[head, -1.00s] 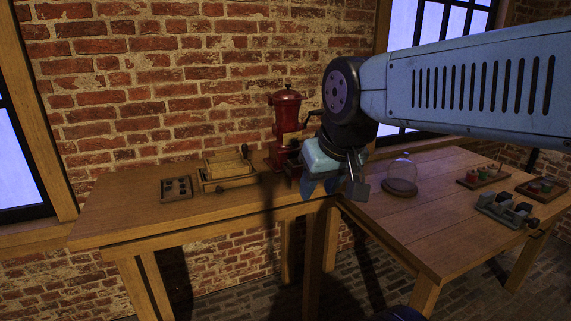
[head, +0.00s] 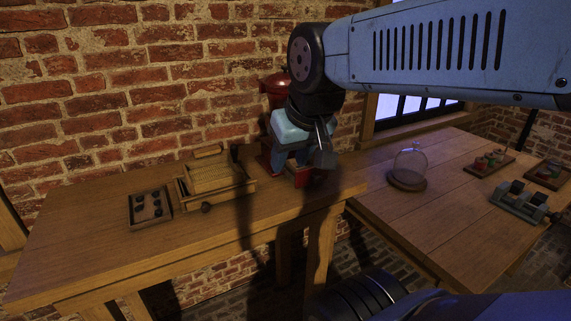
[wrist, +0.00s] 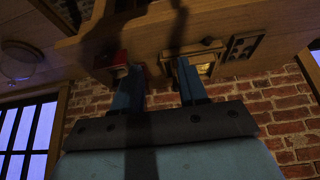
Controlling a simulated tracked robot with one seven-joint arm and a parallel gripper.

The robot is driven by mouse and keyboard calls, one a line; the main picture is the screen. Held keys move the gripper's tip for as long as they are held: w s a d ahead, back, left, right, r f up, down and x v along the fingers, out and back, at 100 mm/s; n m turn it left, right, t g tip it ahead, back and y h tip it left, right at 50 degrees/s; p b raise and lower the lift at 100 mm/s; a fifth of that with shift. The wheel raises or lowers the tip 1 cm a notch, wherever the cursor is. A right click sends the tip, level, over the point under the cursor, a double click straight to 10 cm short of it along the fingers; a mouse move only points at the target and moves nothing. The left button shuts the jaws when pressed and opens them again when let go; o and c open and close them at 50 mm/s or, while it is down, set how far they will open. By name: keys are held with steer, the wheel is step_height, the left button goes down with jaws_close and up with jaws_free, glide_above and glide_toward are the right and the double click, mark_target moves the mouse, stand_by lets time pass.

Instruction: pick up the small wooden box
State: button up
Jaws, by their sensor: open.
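A small wooden box (head: 232,190) with a ridged, slatted-looking top stands on the left workbench, with a dark upright piece at its back right and a round knob at its front. It also shows in the wrist view (wrist: 202,68), beyond the right finger. My gripper (head: 290,160) is open and empty, to the right of the box and apart from it, in front of a red machine (head: 275,84). In the wrist view my gripper's two blue fingers (wrist: 158,72) stand apart. The arm and gripper hide much of the red machine.
A tray with dark round pieces (head: 150,208) lies left of the box. A glass dome (head: 410,165) stands on the right table (head: 440,220), with small trays and a grey block holder (head: 518,200) farther right. A brick wall closes the back. The bench front is clear.

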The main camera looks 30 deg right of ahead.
steer(key=shift+o, duration=1.3)
steer(key=shift+w, duration=0.15)
steer(key=o, duration=0.6)
steer(key=shift+g, duration=0.4)
steer(key=w+d, duration=0.2)
steer(key=w, duration=0.1)
steer(key=w+d, duration=0.2)
steer(key=w, duration=0.2)
steer(key=w+d, duration=0.2)
steer(key=w, duration=0.2)
steer(key=shift+w+d+f, duration=0.2)
steer(key=w+d+f, duration=0.5)
steer(key=w+d, duration=0.5)
steer(key=d, duration=0.2)
steer(key=x, duration=0.8)
steer(key=shift+s+f, duration=0.1)
steer(key=shift+f, duration=0.35)
steer(key=shift+a+x, duration=0.2)
steer(key=shift+x, duration=2.4)
